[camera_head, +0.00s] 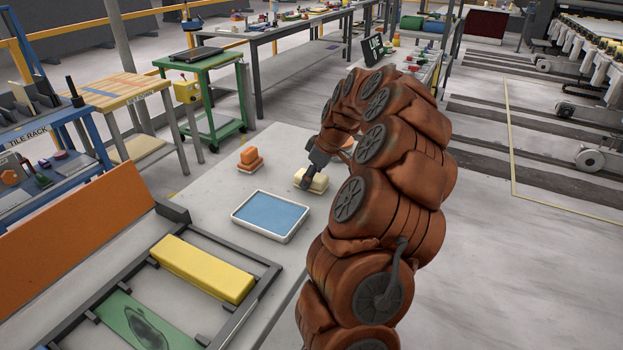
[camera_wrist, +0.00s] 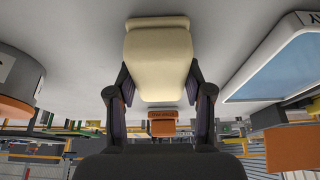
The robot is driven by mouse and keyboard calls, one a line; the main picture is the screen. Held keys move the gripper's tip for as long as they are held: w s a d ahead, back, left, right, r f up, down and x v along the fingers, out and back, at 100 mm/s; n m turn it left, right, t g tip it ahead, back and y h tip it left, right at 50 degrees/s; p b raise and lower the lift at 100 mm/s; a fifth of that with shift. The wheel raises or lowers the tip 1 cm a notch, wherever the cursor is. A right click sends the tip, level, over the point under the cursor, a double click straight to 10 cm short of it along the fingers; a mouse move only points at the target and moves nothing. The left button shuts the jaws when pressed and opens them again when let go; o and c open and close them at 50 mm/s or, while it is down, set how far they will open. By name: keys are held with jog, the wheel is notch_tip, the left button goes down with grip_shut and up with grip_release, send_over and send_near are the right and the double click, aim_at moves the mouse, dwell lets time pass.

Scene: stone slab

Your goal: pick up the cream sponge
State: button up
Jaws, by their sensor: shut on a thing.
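The cream sponge (camera_head: 316,183) is a pale rounded block at the right part of the grey stone slab (camera_head: 215,190). My gripper (camera_head: 308,177) reaches down to it from my arm. In the wrist view the cream sponge (camera_wrist: 158,52) lies between the two dark fingers of my gripper (camera_wrist: 160,88), one on each side. The gripper is shut on the sponge. I cannot tell whether the sponge still touches the slab.
A white tray with blue inside (camera_head: 234,214) stands close in front of the sponge. A yellow bar (camera_head: 202,268) lies on a grey frame at the front. A green cart (camera_head: 213,92) stands behind.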

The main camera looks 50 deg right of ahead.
jog(key=shift+r+b, duration=0.45)
jog(key=shift+r, duration=1.35)
jog(key=s+a, duration=0.2)
jog(key=a, duration=0.2)
jog(key=s+a+r+b, duration=0.1)
jog(key=s+a, duration=0.2)
jog(key=a, duration=0.2)
jog(key=s+a+b, duration=0.1)
jog(key=s+a, duration=0.2)
jog(key=a, duration=0.2)
jog(key=shift+r, duration=0.15)
jog(key=shift+d, duration=0.1)
